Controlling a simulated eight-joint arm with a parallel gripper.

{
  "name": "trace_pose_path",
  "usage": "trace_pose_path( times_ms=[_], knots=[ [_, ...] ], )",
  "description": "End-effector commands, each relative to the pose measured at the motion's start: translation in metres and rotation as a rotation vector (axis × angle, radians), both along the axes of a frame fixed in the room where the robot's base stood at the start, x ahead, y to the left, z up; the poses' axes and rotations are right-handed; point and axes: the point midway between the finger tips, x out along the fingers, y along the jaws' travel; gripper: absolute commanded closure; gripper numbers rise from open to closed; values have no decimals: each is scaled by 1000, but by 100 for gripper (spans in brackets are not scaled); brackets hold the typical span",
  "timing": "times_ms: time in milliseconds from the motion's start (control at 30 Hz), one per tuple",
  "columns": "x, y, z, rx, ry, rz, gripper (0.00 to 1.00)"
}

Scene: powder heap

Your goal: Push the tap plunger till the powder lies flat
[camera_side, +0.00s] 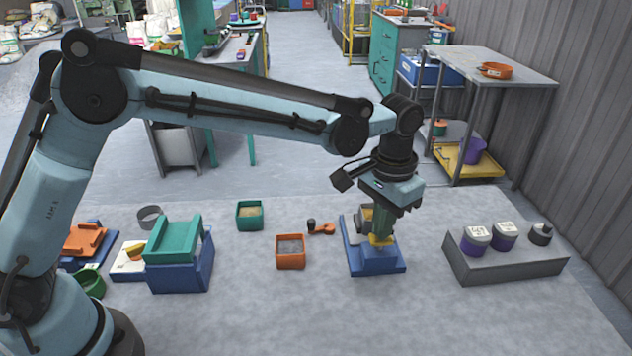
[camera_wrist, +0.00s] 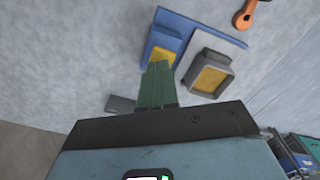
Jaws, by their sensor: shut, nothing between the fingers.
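A blue tapping base (camera_side: 377,265) stands on the floor mat right of centre. Its yellow plunger (camera_side: 381,241) is on the base directly below my gripper (camera_side: 381,234). The green fingers are shut and empty, pointing down, with their tips at or just above the plunger; I cannot tell whether they touch. In the wrist view the fingers (camera_wrist: 159,68) overlap the yellow plunger (camera_wrist: 165,55). Beside it is a grey square cup (camera_wrist: 226,64) with yellow powder (camera_wrist: 208,78) inside. I cannot tell whether the powder is flat or heaped. In the side view, my gripper partly hides the cup (camera_side: 364,217).
A grey block (camera_side: 505,268) with several lidded jars is at right. Blue and teal stacked trays (camera_side: 180,275) stand further left. The front mat is clear.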

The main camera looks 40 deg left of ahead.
Motion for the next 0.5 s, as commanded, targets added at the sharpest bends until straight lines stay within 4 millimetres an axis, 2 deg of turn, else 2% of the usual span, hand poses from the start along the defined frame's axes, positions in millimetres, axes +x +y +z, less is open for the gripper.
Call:
trace_pose_path(
  times_ms=[500],
  knots=[
    [0,0,-14,0,0,0,100]
  ],
)
